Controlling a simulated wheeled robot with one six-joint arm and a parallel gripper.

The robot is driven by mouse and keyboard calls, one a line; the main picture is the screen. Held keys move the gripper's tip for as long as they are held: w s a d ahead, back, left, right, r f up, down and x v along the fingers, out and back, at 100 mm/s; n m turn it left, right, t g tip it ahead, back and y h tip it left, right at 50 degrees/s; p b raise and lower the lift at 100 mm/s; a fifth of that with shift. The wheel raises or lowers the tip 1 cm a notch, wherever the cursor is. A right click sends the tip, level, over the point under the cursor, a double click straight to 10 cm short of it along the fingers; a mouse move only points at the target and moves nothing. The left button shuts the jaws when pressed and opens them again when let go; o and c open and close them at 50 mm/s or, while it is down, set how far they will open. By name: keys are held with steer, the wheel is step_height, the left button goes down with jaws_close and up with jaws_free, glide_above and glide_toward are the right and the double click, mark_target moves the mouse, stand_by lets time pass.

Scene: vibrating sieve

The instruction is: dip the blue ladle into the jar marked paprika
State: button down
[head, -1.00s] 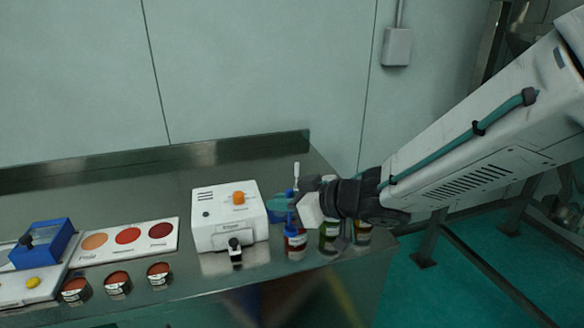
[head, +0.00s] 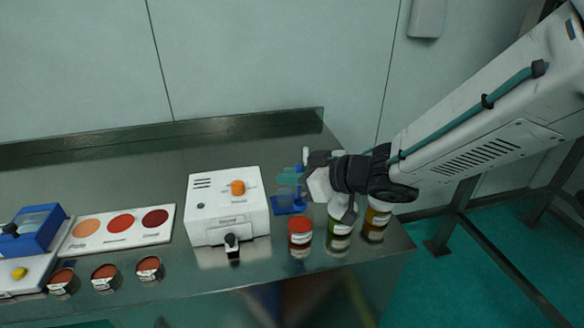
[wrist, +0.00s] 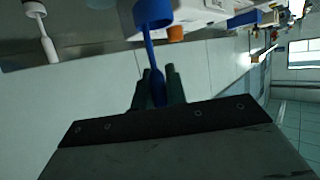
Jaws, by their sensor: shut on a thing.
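My gripper (head: 312,180) is shut on the handle of the blue ladle (wrist: 152,30). In the wrist view the handle runs up from between the fingers (wrist: 158,88) to a blue bowl at the top edge. In the head view, blue parts (head: 299,200) show below and left of my gripper, behind the jars; I cannot clearly separate ladle from stand there. A red-filled jar (head: 300,240) stands in front, below my gripper. A green jar (head: 338,238) and an amber jar (head: 376,222) stand to its right. The jar labels are too small to read.
A white machine with an orange knob (head: 238,188) stands left of the jars. A white-handled tool (head: 305,156) stands behind my gripper. Several small pots, a colour card (head: 138,226) and a blue-topped device (head: 32,232) lie farther left. The steel bench ends right of the jars.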

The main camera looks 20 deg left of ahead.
mark_target(299, 196)
steer(key=shift+f, duration=2.55)
steer(key=shift+r, duration=3.8)
